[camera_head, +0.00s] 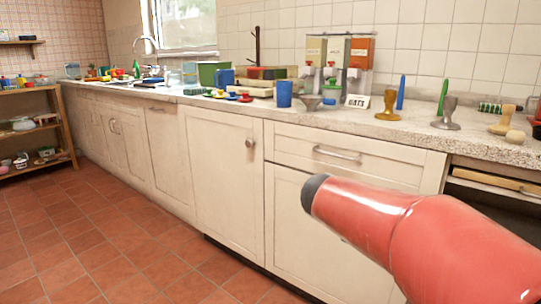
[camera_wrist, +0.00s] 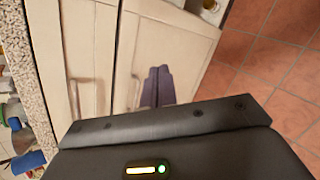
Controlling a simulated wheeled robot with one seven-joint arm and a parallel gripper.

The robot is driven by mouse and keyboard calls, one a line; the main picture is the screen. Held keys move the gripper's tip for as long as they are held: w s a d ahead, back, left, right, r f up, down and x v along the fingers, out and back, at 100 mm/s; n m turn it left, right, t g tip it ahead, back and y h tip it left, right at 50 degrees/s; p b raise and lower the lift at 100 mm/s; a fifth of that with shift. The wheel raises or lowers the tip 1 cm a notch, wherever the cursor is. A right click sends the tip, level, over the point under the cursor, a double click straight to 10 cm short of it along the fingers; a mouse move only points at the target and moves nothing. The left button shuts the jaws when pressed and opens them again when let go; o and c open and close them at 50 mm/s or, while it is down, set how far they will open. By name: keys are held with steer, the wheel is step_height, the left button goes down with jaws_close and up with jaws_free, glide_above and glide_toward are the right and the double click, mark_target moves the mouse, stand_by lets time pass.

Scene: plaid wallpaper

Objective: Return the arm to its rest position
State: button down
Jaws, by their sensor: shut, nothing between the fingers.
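My arm (camera_head: 420,235) shows in the head view as a red, rounded link at the lower right, in front of the cream cabinets. Its far end, with a dark cap, points left over the cabinet fronts. My gripper is outside the head view. In the wrist view my gripper (camera_wrist: 157,86) shows as two dark fingers side by side, shut and empty, beyond its black body at the bottom. The cabinet fronts are behind the fingers; the distance between them is hard to tell.
The speckled counter (camera_head: 420,133) runs along the wall, crowded with dispensers, a blue cup (camera_head: 284,94) and metal stamps. A wooden shelf (camera_head: 70,130) stands far left. The tiled floor (camera_head: 110,240) is clear at left. A drawer handle (camera_head: 337,154) juts out near my arm.

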steer(key=s+a+f+m+y, duration=0.2)
steer(key=s+m, duration=0.3)
steer(key=s, duration=0.3)
steer(key=s+a+f+m+y, duration=0.2)
steer(key=s+m, duration=0.3)
steer(key=s, duration=0.3)
steer(key=s+a+f+m+g+y, duration=0.1)
steer(key=s+m+y, duration=0.3)
steer(key=s, duration=0.4)
steer(key=shift+a+f+m+p, duration=0.5)
steer(key=shift+a+f, duration=0.25)
steer(key=shift+f, duration=0.15)
